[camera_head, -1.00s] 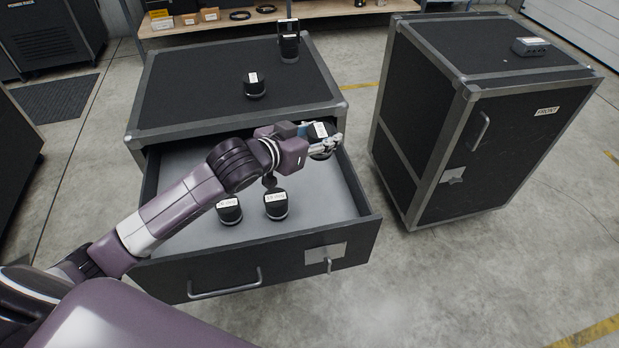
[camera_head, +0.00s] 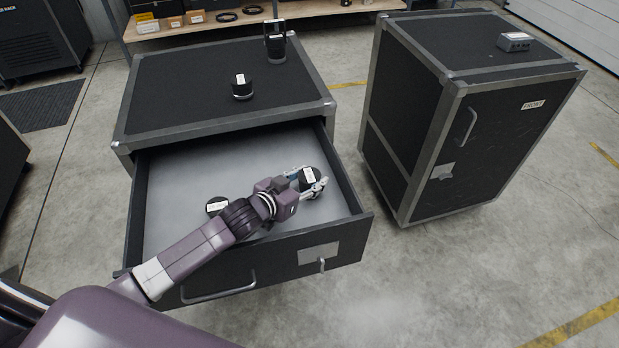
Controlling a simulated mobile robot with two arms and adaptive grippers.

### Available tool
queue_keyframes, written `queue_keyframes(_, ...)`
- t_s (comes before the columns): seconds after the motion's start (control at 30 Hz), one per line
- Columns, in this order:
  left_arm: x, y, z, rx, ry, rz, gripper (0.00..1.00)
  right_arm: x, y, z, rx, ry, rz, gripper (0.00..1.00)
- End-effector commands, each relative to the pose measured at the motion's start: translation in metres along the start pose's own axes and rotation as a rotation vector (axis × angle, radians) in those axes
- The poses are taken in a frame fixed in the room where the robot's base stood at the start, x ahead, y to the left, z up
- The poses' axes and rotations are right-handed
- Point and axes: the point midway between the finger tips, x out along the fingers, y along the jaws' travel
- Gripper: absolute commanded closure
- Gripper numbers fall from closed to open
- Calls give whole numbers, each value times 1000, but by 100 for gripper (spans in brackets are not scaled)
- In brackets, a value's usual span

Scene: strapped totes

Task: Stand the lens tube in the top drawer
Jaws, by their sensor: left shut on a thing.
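The top drawer (camera_head: 165,232) of the low black case is pulled open, with a grey floor. My left gripper (camera_head: 318,188) is inside the drawer's outline, towards its right side, shut on a black lens tube (camera_head: 312,177) with a white label. The tube looks somewhat tilted; I cannot tell whether its base touches the drawer floor. Another black tube (camera_head: 214,208) with a white label stands in the drawer, partly behind my left arm. A further tube seen there earlier is now hidden by the arm. My right gripper is out of view.
On the case top (camera_head: 180,95) stand a short black labelled cylinder (camera_head: 242,90) and a taller black piece (camera_head: 275,45). A tall black cabinet (camera_head: 420,130) with a small grey box (camera_head: 514,41) stands to the right. The drawer's back part is clear.

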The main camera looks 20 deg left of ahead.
Motion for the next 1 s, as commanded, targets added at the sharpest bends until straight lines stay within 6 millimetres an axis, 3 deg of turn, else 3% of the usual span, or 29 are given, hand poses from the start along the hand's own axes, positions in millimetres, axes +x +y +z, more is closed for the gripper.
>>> queue_keyframes(0.1, 0, 0, -1, 0, 1, 0, 92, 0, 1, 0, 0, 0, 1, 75)
queue_keyframes(0.13, 0, 0, 1, 0, -2, 0, 56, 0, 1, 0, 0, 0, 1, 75)
queue_keyframes(0.27, 0, 0, 0, 0, -2, -1, 42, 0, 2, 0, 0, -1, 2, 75)
queue_keyframes(0.67, -7, 0, 1, 0, -2, 0, 42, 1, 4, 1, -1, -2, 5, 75)
queue_keyframes(1.0, -54, 0, 1, 1, -2, 0, 42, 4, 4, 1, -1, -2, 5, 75)
